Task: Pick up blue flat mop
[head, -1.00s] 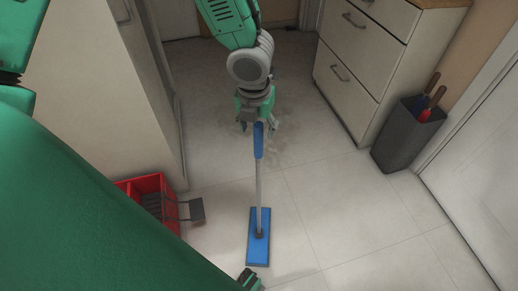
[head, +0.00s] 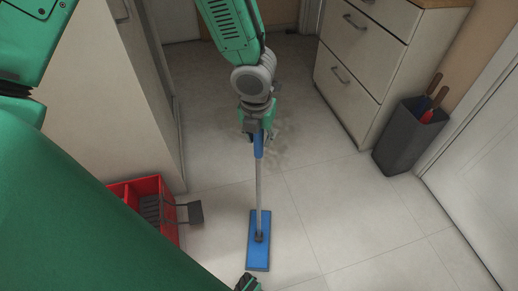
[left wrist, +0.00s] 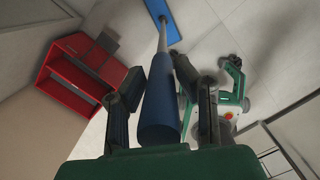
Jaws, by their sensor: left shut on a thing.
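The blue flat mop (head: 258,250) has a flat blue head on the tiled floor and a grey pole. Its blue grip is at the top end. The pole stands up from the head. My left gripper (head: 257,138) is at the top of the mop and shut on the blue grip. In the left wrist view the fingers of my left gripper (left wrist: 160,100) lie on both sides of the blue grip of the mop (left wrist: 160,115). The mop head shows at the top of that view.
A red crate (head: 170,232) with dark grey items stands at the left by a tall pale cabinet (head: 140,85). A dark bin (head: 400,145) with several handles stands at the right by white drawers (head: 365,55). The floor around the mop is clear, with a stained patch behind it.

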